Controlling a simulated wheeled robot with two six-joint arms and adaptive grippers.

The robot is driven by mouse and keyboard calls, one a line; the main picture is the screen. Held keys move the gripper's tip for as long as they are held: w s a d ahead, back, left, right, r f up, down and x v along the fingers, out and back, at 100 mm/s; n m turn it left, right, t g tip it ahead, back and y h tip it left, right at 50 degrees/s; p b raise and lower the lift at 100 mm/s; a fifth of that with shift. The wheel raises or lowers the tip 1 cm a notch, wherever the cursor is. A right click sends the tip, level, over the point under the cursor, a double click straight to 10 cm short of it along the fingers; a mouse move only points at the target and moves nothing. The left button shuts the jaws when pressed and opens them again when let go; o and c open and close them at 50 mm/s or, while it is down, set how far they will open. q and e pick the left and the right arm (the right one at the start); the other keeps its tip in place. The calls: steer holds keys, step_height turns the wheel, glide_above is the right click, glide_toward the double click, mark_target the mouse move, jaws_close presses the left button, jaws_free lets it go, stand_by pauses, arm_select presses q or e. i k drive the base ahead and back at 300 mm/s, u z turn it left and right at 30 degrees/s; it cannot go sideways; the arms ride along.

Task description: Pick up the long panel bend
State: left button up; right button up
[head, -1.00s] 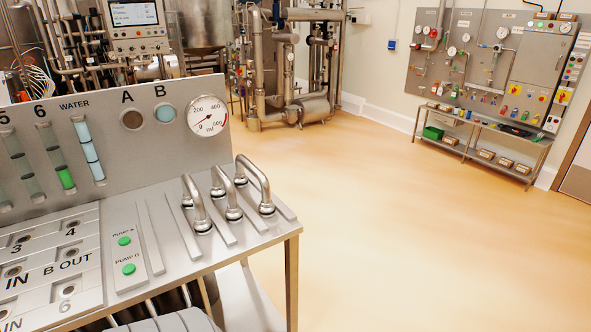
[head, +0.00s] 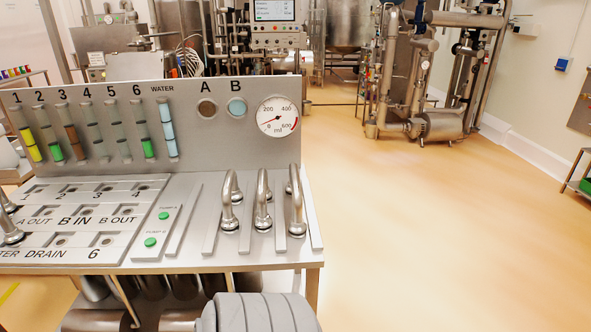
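Three shiny steel panel bends stand side by side on the slotted rack at the right of the sloping panel (head: 148,200): a left one (head: 231,200), a middle one (head: 262,202) and a right one (head: 296,208). They are seen nearly end-on, so I cannot tell for sure which is the long one. The right one's legs look widest apart. Another bend (head: 10,232) is cut off at the left edge, on the port plate. Neither of my grippers is in view.
Green pump buttons (head: 164,216) sit left of the rack. An upright board with coloured tubes and a gauge (head: 277,117) rises behind. The floor (head: 430,230) right of the panel is clear. Steel pipework (head: 430,80) stands farther back.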

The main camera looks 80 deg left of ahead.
mark_target(297, 228)
steer(key=u, duration=0.65)
steer(key=i, duration=0.75)
steer(key=u, duration=0.85)
